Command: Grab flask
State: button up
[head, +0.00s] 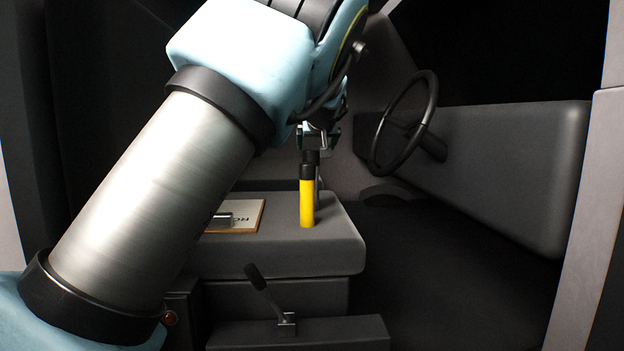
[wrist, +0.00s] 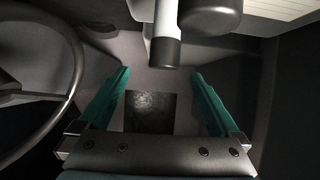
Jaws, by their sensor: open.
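A yellow cylinder with a black cap (head: 307,205) stands upright on the grey seat or console. A grey upright thing with a dark top (head: 317,180) stands just behind it, mostly hidden. The task's flask is one of these; I cannot tell which. In the wrist view a pale silver cylinder with a dark end (wrist: 166,30) points in from the top, and a wider dark round part (wrist: 210,14) is beside it. My gripper (head: 318,135) is just above the two tops. Its green fingers (wrist: 160,74) are apart, with nothing held between them.
A board with lettering and a metal clip (head: 248,215) lies left of the yellow cylinder. The steering wheel (head: 405,122) is at the right, also at left in the wrist view (wrist: 72,60). A lever (head: 256,278) stands in front, low down.

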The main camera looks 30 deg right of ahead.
aim_at(312, 154)
jog(key=shift+x, duration=0.8)
jog(key=shift+a+f+p+x, duration=0.15)
jog(key=shift+p+x, duration=0.35)
jog(key=shift+x, duration=0.4)
jog(key=shift+a+p+x, duration=0.15)
jog(key=shift+p+x, duration=0.35)
jog(key=shift+x, duration=0.4)
jog(key=shift+a+f+p+x, duration=0.15)
jog(key=shift+p+x, duration=0.35)
jog(key=shift+x, duration=0.4)
jog(key=shift+c, duration=0.3)
jog(key=shift+r, duration=0.1)
grip_shut()
